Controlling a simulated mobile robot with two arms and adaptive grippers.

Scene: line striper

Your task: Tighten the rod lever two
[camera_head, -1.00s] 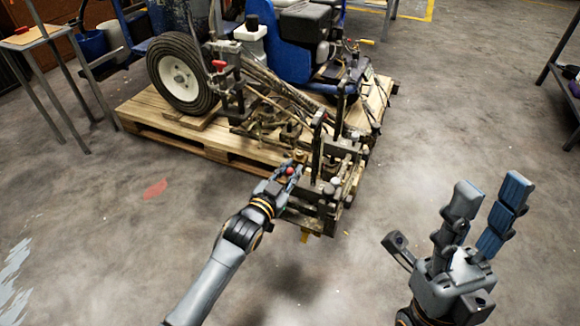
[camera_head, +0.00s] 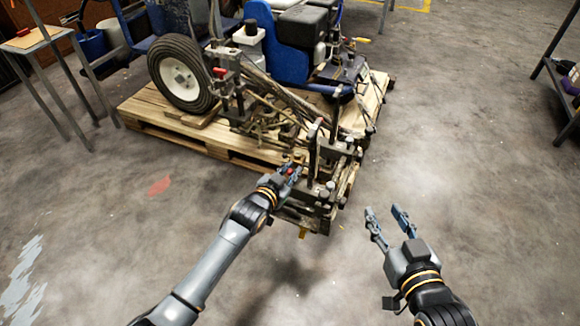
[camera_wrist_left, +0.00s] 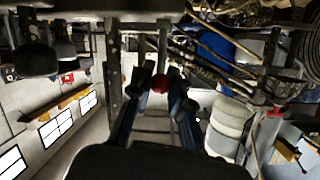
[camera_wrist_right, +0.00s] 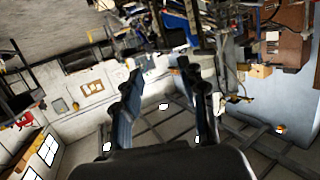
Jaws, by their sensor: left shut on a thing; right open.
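The line striper's front metal frame (camera_head: 325,190) stands at the front corner of the pallet, with rods, clamps and levers on it. A small red knob (camera_head: 291,170) sits on its left side, and it shows in the left wrist view (camera_wrist_left: 160,83) between the fingers. My left gripper (camera_head: 290,172) is shut on this red-knobbed lever, at the frame's left side. Most of the lever is hidden by the fingers. My right gripper (camera_head: 386,220) is open and empty, right of the frame and apart from it. Another red knob (camera_head: 219,72) is higher up near the wheel.
The striper with its black wheel (camera_head: 183,73) and blue body (camera_head: 268,45) rests on a wooden pallet (camera_head: 160,122). A metal stand (camera_head: 50,50) is at the left, and a shelf (camera_head: 560,80) at the right. The concrete floor around my grippers is clear.

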